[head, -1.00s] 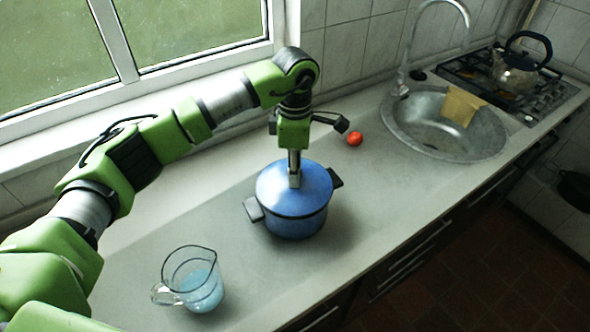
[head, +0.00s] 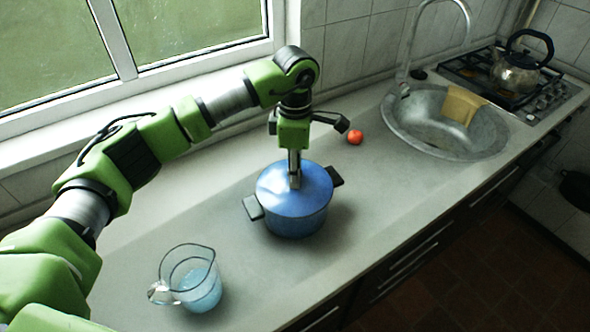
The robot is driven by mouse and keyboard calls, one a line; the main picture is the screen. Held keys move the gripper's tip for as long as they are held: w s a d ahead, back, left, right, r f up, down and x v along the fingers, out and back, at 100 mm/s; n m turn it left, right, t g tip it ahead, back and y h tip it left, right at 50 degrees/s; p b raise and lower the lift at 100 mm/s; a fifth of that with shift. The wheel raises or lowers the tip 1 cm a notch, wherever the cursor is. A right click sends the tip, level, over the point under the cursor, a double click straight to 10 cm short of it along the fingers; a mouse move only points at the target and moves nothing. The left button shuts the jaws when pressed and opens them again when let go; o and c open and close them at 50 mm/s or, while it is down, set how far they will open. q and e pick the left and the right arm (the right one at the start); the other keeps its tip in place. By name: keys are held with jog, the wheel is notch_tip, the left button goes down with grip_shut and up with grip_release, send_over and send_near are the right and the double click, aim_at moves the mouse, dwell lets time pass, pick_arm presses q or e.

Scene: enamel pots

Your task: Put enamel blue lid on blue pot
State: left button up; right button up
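The blue pot (head: 297,226) stands on the counter with its dark side handles out to the left and right. The shiny blue lid (head: 275,195) sits on top of it, level, covering its mouth; no clear gap shows between them. My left gripper (head: 295,178) points straight down over the lid's middle. Its narrow metal fingertips are close together at the lid's centre and hide the knob there; they look shut on it. My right gripper is not in view.
A glass jug (head: 190,283) with blue liquid stands near the front left. A small red tomato-like object (head: 355,137) lies behind the pot. A sink (head: 440,140) with a yellow cloth and a stove with a kettle (head: 517,68) are at right. The counter right of the pot is clear.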

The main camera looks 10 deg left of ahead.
pick_arm(q)
jog(key=o, duration=0.3)
jog(key=shift+o, duration=0.2)
notch_tip(320, 180, up, 12)
dwell(0.4)
dwell(0.3)
